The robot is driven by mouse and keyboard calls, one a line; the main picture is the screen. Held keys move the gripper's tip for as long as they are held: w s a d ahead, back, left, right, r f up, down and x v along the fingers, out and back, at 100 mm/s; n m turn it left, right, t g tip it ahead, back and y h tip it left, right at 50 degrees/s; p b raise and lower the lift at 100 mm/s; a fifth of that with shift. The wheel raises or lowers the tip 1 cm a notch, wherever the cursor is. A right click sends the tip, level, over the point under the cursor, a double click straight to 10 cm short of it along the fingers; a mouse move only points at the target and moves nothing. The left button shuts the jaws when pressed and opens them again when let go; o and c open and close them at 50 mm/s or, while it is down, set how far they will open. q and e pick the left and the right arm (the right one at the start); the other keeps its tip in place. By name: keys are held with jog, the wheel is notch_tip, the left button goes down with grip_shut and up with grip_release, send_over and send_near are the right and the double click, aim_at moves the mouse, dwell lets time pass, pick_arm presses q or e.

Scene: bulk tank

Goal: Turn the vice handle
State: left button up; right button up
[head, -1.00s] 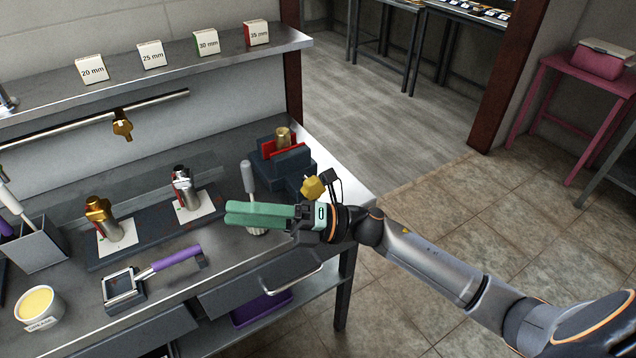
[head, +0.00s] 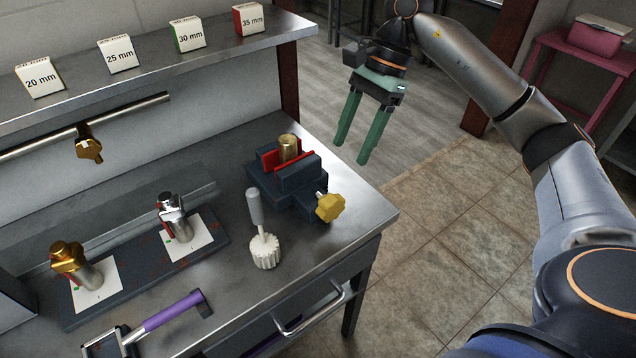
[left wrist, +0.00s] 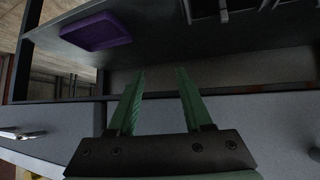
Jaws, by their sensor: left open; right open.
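The vice (head: 290,179) is a dark block with red jaws, near the right end of the workbench. A brass cylinder (head: 288,148) stands upright between its jaws. The yellow vice handle (head: 329,207) is a lobed knob on the vice's front right side, fully in sight. My right gripper (head: 350,160) is open and empty, with its green fingers pointing down beyond the bench's right edge, apart from the vice. My left gripper (left wrist: 157,85) shows only in the left wrist view, open and empty, facing the bench's lower shelf and drawer fronts.
A purple bin (left wrist: 97,31) shows in the left wrist view. Open floor lies right of the bench.

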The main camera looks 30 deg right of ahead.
aim_at(332, 197)
jog(key=x, duration=1.2)
jog(key=shift+s+a+f, duration=0.15)
jog(key=shift+s, duration=0.05)
jog(key=shift+c, duration=0.4)
grip_shut()
